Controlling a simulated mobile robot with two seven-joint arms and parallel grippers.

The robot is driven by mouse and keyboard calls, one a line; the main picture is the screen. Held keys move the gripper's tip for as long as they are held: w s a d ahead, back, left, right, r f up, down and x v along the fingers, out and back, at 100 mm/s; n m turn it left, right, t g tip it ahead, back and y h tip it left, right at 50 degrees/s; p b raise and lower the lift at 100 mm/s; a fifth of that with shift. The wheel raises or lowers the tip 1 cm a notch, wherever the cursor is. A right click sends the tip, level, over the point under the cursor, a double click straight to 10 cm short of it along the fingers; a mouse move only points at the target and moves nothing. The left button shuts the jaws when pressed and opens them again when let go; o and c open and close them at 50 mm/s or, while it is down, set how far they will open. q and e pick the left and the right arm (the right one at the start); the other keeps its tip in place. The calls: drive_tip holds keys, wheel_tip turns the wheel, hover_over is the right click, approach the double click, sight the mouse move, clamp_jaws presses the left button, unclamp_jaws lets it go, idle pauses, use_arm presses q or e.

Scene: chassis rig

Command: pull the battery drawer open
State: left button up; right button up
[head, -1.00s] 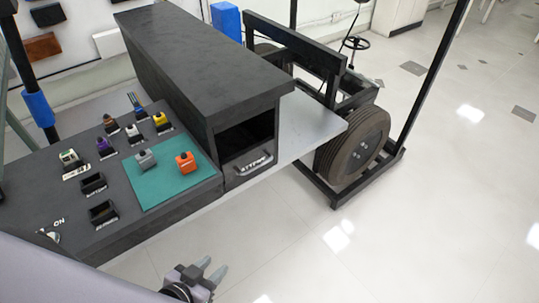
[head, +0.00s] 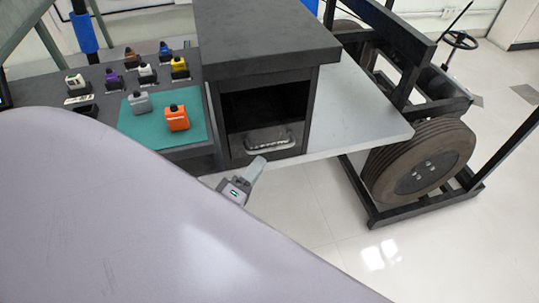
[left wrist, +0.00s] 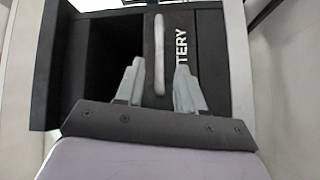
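The battery drawer (head: 238,147) is a dark front low in the black cabinet, under an open bay, and looks shut. Its pale bar handle (head: 270,142) runs across the front. In the left wrist view, the drawer (left wrist: 178,22) shows turned on its side, with part of its white lettering visible. The handle (left wrist: 159,50) lies between my left gripper's fingers (left wrist: 159,64), which are apart and not closed on it. In the head view, my left gripper (head: 257,167) is just below and in front of the handle, partly hidden by my arm. My right gripper is not in view.
A green mat (head: 145,122) left of the cabinet carries an orange block (head: 177,119) and a grey block (head: 140,103). Several small coloured blocks stand behind it. A grey panel (head: 360,110) and a wheel (head: 420,160) are at right. Floor in front is clear.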

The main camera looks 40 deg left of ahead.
sight(270, 148)
use_arm(q)
drive_tip(key=shift+n+t, duration=0.4)
drive_tip(key=shift+n, duration=0.5)
drive_tip(key=shift+w+a+r+b, duration=0.1)
drive_tip(key=shift+w+a+b, duration=0.05)
drive_tip(key=shift+w, duration=1.15)
drive_tip(key=shift+w+a+r+b, duration=0.1)
drive_tip(key=shift+w+a+r, duration=0.05)
drive_tip(key=shift+w, duration=1.15)
drive_tip(key=shift+w+a+r+b, duration=0.1)
drive_tip(key=shift+w+a+b, duration=0.05)
drive_tip(key=shift+w, duration=1.15)
clamp_jaws()
